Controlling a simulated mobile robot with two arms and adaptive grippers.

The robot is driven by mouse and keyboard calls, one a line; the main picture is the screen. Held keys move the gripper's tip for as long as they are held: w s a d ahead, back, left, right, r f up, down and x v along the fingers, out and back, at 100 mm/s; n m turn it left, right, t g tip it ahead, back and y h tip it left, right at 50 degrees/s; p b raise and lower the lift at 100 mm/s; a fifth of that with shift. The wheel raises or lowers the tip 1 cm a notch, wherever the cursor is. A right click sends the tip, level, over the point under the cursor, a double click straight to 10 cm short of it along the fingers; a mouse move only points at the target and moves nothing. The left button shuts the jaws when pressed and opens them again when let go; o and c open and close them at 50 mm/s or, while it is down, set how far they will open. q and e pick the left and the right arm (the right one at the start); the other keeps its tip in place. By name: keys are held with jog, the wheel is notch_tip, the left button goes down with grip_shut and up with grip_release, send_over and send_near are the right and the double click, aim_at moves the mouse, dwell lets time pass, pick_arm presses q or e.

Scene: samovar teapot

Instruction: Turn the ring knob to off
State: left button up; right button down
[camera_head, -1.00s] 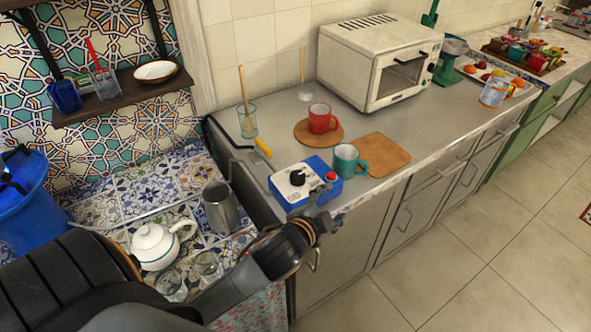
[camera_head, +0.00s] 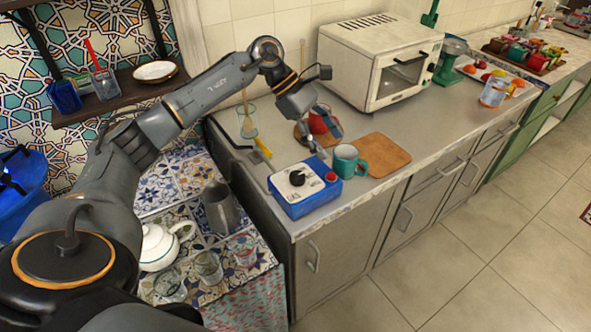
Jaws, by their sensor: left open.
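A blue box (camera_head: 318,198) with a white top sits on the counter near its front left corner. A black knob (camera_head: 297,178) stands on the white top, and a red button (camera_head: 331,177) sits at its right end. My left gripper (camera_head: 325,142) is open and hangs above the counter, just behind and above the box. It is apart from the knob and partly hides the red mug (camera_head: 318,123) behind it. The markings by the knob are too small to read. My right gripper is not in view.
A teal mug (camera_head: 346,161) stands close to the right of the box, by a square brown board (camera_head: 386,155). A glass (camera_head: 248,124) and a yellow-handled tool (camera_head: 263,148) are on the left. A white toaster oven (camera_head: 371,62) stands behind.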

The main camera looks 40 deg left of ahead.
aim_at(297, 175)
pick_arm(q)
jog(key=s+a+r+g+y, duration=0.2)
jog(key=s+a+y, duration=0.15)
jog(key=a, duration=0.75)
jog(key=shift+m, duration=0.3)
jog(key=p+x, duration=0.1)
jog(key=x, duration=0.3)
jog(key=p+x, duration=0.1)
jog(key=x, duration=0.4)
jog(key=p+x, duration=0.1)
jog(key=x, duration=0.3)
jog(key=shift+w+f, duration=0.3)
jog(key=shift+f, duration=0.05)
jog(key=c, duration=1.2)
